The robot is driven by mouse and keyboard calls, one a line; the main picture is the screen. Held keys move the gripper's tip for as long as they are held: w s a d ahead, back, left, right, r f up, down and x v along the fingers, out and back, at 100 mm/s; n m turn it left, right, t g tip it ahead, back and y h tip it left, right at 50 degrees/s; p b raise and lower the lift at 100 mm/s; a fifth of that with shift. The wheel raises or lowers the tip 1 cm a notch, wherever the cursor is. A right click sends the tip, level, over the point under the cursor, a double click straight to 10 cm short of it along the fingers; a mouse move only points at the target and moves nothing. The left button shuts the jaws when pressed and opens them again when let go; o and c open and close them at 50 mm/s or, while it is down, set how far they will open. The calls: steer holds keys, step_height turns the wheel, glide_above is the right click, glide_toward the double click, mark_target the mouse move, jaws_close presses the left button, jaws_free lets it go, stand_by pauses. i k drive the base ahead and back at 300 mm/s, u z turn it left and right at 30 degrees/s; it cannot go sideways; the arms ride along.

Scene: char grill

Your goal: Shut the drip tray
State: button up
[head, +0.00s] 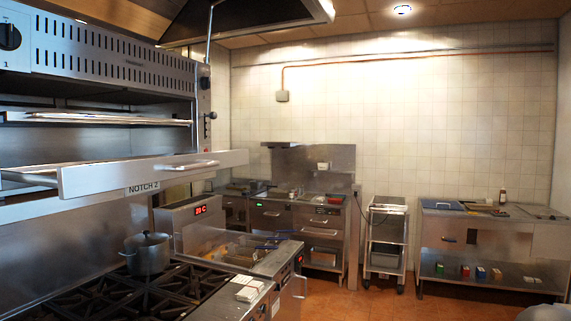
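A long steel tray front (110,177) with a bar handle (196,165) juts out from the steel grill unit (120,60) at the left. I take it for the drip tray. It is pulled out, and part of its open inside (30,172) shows behind the front. A "NOTCH 2" label (143,188) shows just below the front.
A rack (95,118) sits above the tray. Below are a burner range (130,300) with a steel pot (147,253) and a fryer (235,250). A trolley (386,240) and a steel counter (490,240) stand farther back. Open floor (365,304) shows between them.

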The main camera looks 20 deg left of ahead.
mark_target(73, 180)
steer(key=z, duration=0.55)
steer(key=k, duration=0.6)
steer(key=u, duration=1.45)
steer(key=i, duration=0.5)
steer(key=z, duration=2.05)
steer(key=k, duration=0.8)
steer(key=u, duration=1.6)
steer(key=i, duration=0.5)
steer(key=u, duration=0.05)
